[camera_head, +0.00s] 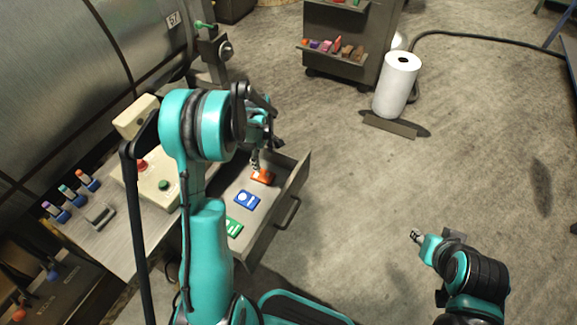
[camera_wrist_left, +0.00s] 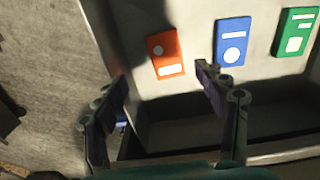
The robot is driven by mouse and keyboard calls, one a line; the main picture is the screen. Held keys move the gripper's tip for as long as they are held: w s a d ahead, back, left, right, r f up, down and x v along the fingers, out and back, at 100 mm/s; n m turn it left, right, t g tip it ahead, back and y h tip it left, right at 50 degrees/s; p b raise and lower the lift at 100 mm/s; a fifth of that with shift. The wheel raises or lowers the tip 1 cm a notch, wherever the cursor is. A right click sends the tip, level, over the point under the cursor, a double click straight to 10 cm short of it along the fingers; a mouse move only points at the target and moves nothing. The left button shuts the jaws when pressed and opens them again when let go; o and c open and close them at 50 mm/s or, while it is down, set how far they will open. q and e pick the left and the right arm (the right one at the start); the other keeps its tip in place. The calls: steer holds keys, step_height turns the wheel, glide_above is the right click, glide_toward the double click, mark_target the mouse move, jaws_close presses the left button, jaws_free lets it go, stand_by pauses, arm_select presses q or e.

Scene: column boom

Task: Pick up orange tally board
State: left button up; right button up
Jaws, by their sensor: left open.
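The orange tally board (camera_head: 263,178) lies flat in the open drawer (camera_head: 268,228), at the far end of a row with a blue board (camera_head: 247,199) and a green board (camera_head: 233,228). My left gripper (camera_head: 256,160) is above the drawer, close over the orange board and partly covering it. In the left wrist view the left gripper (camera_wrist_left: 163,88) has its fingers apart with nothing between them; the orange board (camera_wrist_left: 165,54) shows just beyond the fingertips, clear of them. My right gripper (camera_head: 418,236) is over the floor at the lower right, small, its jaws unclear.
The drawer's front wall and handle (camera_head: 288,212) stand right of the boards. A control box with red and green buttons (camera_head: 157,178) sits on the bench at left. A white roll (camera_head: 397,88) and a dark cart (camera_head: 345,40) stand farther back. The floor at right is open.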

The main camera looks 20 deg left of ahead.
mark_target(265, 174)
arm_select(q)
steer(key=shift+s+a+f+n, duration=0.15)
steer(key=shift+a+f+n, duration=0.15)
steer(key=shift+a+f, duration=0.7)
steer(key=shift+d+f+b, duration=0.55)
steer(key=shift+d+f, duration=0.15)
steer(key=shift+d, duration=0.1)
step_height(265, 174, down, 5)
steer(key=b, duration=0.2)
steer(key=shift+a+f+b, duration=0.1)
steer(key=shift+f+b, duration=0.1)
steer(key=shift+b, duration=0.15)
steer(key=shift+f, duration=0.1)
steer(key=shift+c, duration=0.7)
steer(key=c, duration=1)
arm_select(e)
steer(key=f, duration=0.2)
steer(key=a+f, duration=0.1)
steer(key=shift+s+f, duration=0.1)
steer(key=shift+s, duration=0.3)
